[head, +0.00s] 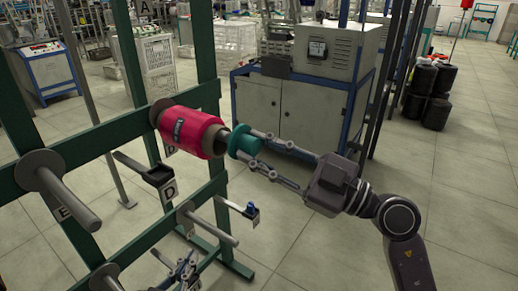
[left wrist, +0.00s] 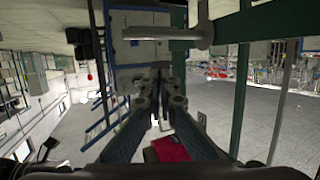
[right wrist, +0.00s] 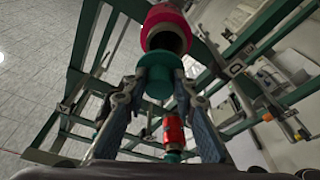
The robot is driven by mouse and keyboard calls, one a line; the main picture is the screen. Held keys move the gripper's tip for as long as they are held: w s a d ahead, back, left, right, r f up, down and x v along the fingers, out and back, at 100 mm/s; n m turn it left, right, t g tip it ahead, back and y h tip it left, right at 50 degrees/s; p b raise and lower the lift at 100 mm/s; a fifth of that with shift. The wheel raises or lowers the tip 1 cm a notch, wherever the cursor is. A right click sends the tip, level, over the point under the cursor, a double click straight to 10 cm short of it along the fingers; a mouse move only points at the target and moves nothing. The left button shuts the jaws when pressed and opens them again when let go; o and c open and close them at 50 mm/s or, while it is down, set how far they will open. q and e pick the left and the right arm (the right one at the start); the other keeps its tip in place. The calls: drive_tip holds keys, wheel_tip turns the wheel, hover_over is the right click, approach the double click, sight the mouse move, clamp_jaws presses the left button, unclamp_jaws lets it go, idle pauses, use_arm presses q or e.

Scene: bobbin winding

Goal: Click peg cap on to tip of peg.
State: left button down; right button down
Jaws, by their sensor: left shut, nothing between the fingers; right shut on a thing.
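A red-pink bobbin (head: 190,132) sits on a peg of the green rack, with its open cardboard core facing my right gripper (head: 250,148). That gripper is shut on the teal peg cap (head: 241,142) and holds it in line with the core, close to its end. In the right wrist view the cap (right wrist: 158,82) stands just below the bobbin (right wrist: 165,28). The peg tip is hidden, and I cannot tell whether the cap touches it. My left gripper (head: 186,266) is low by the rack; in the left wrist view its fingers (left wrist: 160,72) are shut and empty.
The green rack (head: 133,100) carries bare pegs, one at the left (head: 75,205) and one lower (head: 213,229). Dark holders (head: 145,170) jut out below the bobbin. Another red bobbin (right wrist: 174,132) shows in the right wrist view.

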drive_tip(key=shift+w+a+p, duration=0.2)
drive_tip(key=shift+a+p, duration=0.1)
use_arm(q)
drive_tip(key=shift+s+a+f+g+y, duration=0.2)
drive_tip(key=shift+s+f+g, duration=0.2)
drive_tip(key=shift+f, duration=0.4)
drive_tip(key=shift+s+a+f+g+y, duration=0.1)
drive_tip(key=shift+s+a+f+g, duration=0.1)
drive_tip(key=shift+s+f+g, duration=0.4)
drive_tip(key=shift+s+a+f+g+y, duration=0.1)
drive_tip(key=shift+s+a+f+g, duration=0.1)
drive_tip(key=shift+f, duration=0.75)
use_arm(e)
drive_tip(key=shift+w+a, duration=0.1)
drive_tip(key=shift+a, duration=0.05)
use_arm(q)
drive_tip(key=shift+f, duration=0.1)
